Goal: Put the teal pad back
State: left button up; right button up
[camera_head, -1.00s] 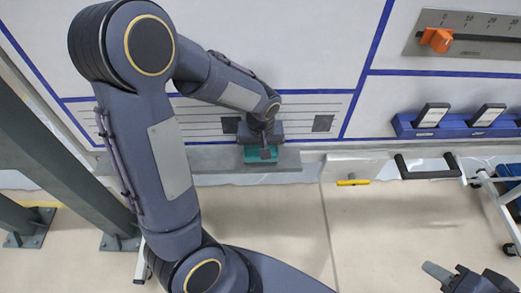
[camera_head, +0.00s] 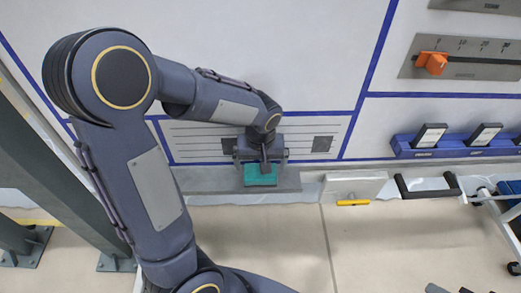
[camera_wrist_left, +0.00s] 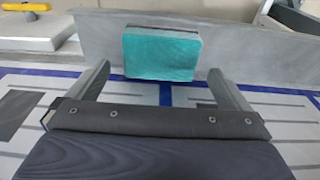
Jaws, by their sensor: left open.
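The teal pad (camera_head: 261,177) rests on the grey ledge (camera_head: 215,181) at the foot of the white wall panel. It also shows in the left wrist view (camera_wrist_left: 160,55), with a dark strip along its far edge. My left gripper (camera_head: 262,164) is over the pad from the wall side. In the left wrist view my left gripper (camera_wrist_left: 158,72) is open, its two fingers apart on either side of the pad's near edge, and nothing is held. Only dark tips of my right gripper (camera_head: 450,289) show at the bottom edge, too cut off to read.
Dark square patches (camera_head: 322,144) sit on the lined panel area beside the gripper. A white block (camera_head: 352,187) with a yellow handle is to the right, then a black handle (camera_head: 428,188) and a blue rack (camera_head: 455,148). An orange slider (camera_head: 431,63) is on the wall.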

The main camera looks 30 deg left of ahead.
pick_arm(q)
notch_tip(320, 180, up, 7)
jog(key=s+d+r+m+t+h, duration=0.2)
jog(key=s, duration=0.6)
jog(key=s+d+r+m+t+h, duration=0.1)
jog(key=s+r+m+t+h, duration=0.1)
jog(key=s, duration=0.6)
jog(key=shift+s+d+m+h, duration=0.25)
jog(key=shift+d+m+h, duration=0.05)
jog(key=shift+d+m, duration=0.1)
jog(key=shift+r+p, duration=0.25)
jog(key=shift+p, duration=0.3)
